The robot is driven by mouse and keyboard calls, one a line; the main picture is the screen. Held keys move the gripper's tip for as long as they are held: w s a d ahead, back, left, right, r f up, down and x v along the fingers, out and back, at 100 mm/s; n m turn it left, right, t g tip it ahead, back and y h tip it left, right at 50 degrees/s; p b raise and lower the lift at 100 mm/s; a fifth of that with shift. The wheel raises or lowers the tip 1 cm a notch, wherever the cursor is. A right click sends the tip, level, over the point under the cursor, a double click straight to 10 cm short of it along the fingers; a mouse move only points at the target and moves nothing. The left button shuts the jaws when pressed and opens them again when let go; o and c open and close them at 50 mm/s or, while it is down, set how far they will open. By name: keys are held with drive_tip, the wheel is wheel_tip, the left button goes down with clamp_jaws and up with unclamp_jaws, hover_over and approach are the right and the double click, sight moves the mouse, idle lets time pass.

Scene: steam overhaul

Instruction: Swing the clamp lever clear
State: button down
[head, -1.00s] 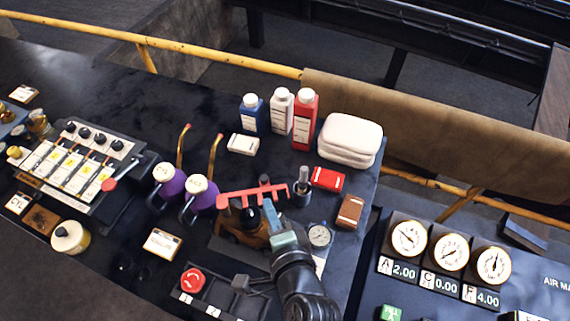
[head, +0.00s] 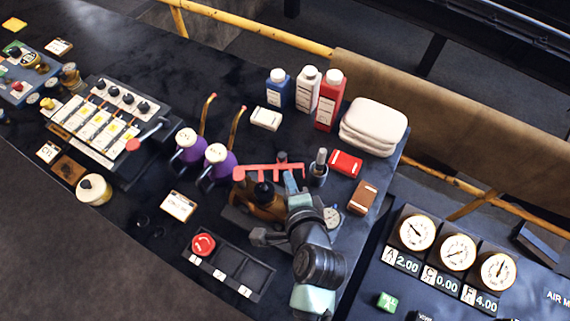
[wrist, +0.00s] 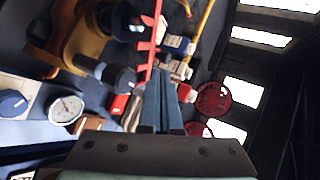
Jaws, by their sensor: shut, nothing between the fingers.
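A red bar with short prongs (head: 268,170) lies across the top of a brass-coloured body (head: 262,204) with a black knob; it looks like the clamp lever, but I cannot be sure. The bar also shows in the wrist view (wrist: 151,45), running up beside the brass body (wrist: 85,35). My gripper (head: 289,176) is at the right part of the bar, with its blue-grey fingers closed together and empty. In the wrist view the fingers (wrist: 162,85) point towards the bar's side. I cannot tell whether they touch it.
A small dial (head: 332,216) and a grey post (head: 319,167) stand close to my gripper on the right. Bottles (head: 327,103) and a white folded cloth (head: 373,127) are behind. A red button (head: 203,244) is in front.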

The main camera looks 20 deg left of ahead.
sight(283, 158)
drive_tip(key=shift+p+x, duration=0.35)
drive_tip(key=shift+x, duration=2.55)
drive_tip(key=shift+w, duration=0.1)
drive_tip(key=shift+w+a+f+n+y+b, duration=0.1)
drive_tip(key=shift+w+n+y+b, duration=0.35)
drive_tip(key=shift+b, duration=0.75)
drive_tip(key=shift+w+a+n+g+y+b, duration=0.3)
drive_tip(key=shift+w+n+g+y+b, duration=0.35)
drive_tip(key=shift+b, duration=0.4)
drive_tip(key=w+a+n+g+y+b, duration=0.3)
drive_tip(key=w+a+n+g+b, duration=0.1)
drive_tip(key=a+n+b, duration=0.1)
drive_tip(key=shift+w+a+n+g+b, duration=0.4)
drive_tip(key=shift+a+b, duration=0.15)
drive_tip(key=shift+a, duration=0.15)
drive_tip(key=shift+r, duration=0.3)
